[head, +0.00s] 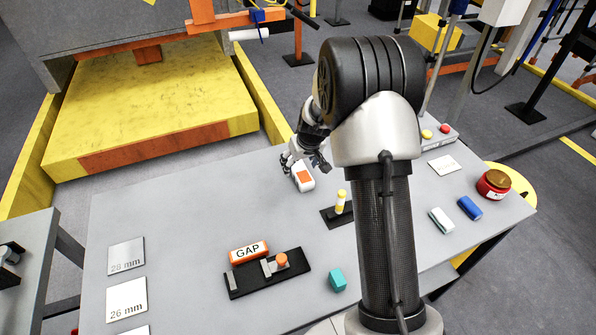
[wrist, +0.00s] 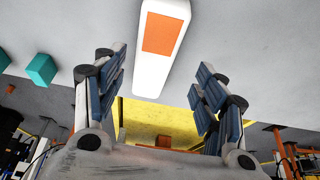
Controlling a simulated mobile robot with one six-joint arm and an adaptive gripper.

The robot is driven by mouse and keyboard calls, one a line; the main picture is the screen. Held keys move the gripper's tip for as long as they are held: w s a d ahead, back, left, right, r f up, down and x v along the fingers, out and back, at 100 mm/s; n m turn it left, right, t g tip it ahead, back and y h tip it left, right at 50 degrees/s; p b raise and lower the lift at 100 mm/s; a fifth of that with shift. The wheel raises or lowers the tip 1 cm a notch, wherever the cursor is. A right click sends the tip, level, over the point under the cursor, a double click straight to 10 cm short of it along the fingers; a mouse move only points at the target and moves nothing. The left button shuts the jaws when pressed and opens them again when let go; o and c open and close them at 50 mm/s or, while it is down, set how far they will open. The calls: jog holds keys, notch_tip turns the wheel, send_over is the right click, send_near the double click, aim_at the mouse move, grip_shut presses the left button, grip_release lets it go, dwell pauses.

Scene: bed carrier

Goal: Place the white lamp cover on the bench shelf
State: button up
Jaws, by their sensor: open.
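A white block with an orange patch (head: 304,178), which looks like the lamp cover, rests on the grey bench top (head: 200,220) near its far edge. In the wrist view the white block (wrist: 152,75) lies ahead of the fingers, near the middle of the gap. My gripper (head: 304,166) is open and empty, low over the bench beside the block's far end; it also shows in the wrist view (wrist: 161,76). I cannot tell whether a finger touches the block. No separate shelf can be made out clearly.
A yellow-topped post (head: 341,201), a black fixture (head: 270,277) with the orange GAP block (head: 249,252), and a teal cube (head: 337,280) stand nearby. A pale block (head: 441,220), a blue block (head: 470,208) and a red beacon (head: 493,184) are at right. The bench's left middle is clear.

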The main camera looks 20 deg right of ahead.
aim_at(298, 167)
jog(key=x, duration=0.1)
jog(key=b+x, duration=0.1)
jog(key=x, duration=0.1)
jog(key=w+b+x, duration=0.1)
jog(key=x, duration=0.1)
jog(key=shift+d, duration=0.35)
jog(key=shift+c, duration=0.2)
jog(key=c, duration=1.2)
notch_tip(298, 167, up, 20)
jog(key=p, duration=0.6)
jog(key=s+a+f, duration=0.3)
jog(key=s+a, duration=1)
jog(key=s, duration=0.2)
jog(key=s+f, duration=0.5)
jog(key=shift+s+f, duration=0.2)
